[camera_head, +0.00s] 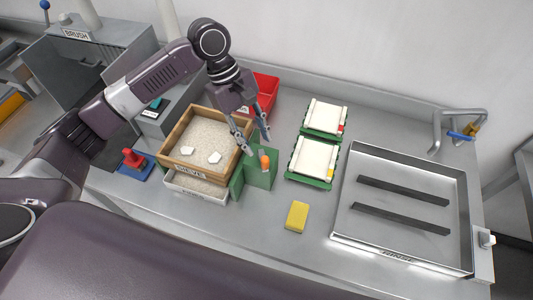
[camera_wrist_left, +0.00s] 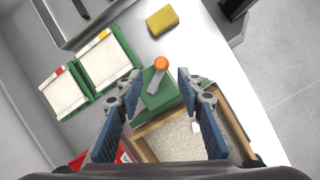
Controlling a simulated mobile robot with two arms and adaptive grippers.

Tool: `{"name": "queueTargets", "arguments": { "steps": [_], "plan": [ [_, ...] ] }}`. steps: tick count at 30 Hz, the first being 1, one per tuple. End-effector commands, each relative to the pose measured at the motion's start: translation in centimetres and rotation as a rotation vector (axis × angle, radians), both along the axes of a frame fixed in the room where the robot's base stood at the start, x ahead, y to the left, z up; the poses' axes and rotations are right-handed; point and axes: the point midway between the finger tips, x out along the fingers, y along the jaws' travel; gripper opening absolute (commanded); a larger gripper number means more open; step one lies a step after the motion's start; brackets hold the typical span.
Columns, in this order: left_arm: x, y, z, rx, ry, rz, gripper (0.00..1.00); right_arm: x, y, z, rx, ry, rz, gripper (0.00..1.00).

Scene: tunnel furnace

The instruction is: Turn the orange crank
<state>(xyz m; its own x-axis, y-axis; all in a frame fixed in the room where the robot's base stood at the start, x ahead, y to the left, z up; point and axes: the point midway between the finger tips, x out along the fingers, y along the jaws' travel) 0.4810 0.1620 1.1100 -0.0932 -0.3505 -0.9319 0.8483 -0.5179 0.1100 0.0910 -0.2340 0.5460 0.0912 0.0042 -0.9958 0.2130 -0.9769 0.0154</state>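The orange crank knob (camera_head: 265,161) stands on a green housing (camera_head: 262,178) beside a wooden sieve box (camera_head: 170,160). The knob also shows in the left wrist view (camera_wrist_left: 161,63), on a grey stem above the green block (camera_wrist_left: 160,95). My left gripper (camera_head: 257,146) is just above and behind the knob, fingers pointing down. In the left wrist view the left gripper (camera_wrist_left: 158,85) is open, and the knob lies beyond the gap between its fingertips, apart from both. Nothing is between the fingers. My right gripper is not in view.
The sieve holds sand and white pieces over a white tray (camera_head: 195,190). A red bin (camera_head: 266,88) is behind. Two green-framed white panels (camera_head: 312,160) and a metal basin (camera_head: 345,215) lie right. A yellow sponge (camera_head: 297,216) lies in front. A red-handled tool (camera_head: 133,158) is left.

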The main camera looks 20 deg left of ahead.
Motion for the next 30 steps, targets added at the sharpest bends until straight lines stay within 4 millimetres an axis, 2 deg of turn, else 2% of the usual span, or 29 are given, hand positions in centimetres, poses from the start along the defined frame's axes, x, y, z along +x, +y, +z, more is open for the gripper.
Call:
{"name": "queueTargets", "arguments": {
  "steps": [3,8,13,24,30],
  "plan": [
    [-0.7,0.0,-0.1,0.005,0.068,0.158,0.34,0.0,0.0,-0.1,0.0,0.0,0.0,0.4],
    [-1.1,-0.1,-0.2,0.008,0.113,0.26,0.34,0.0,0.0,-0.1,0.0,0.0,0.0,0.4],
    [-1.3,-0.7,-1.5,0.01,0.122,0.272,0.34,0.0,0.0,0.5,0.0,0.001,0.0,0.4],
    [-1.8,-2.7,-6.4,0.01,0.12,0.271,0.34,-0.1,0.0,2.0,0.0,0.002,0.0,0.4],
    [-1.9,-2.9,-7.3,0.009,0.117,0.27,0.34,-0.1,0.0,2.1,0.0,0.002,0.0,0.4]
  ]
}}
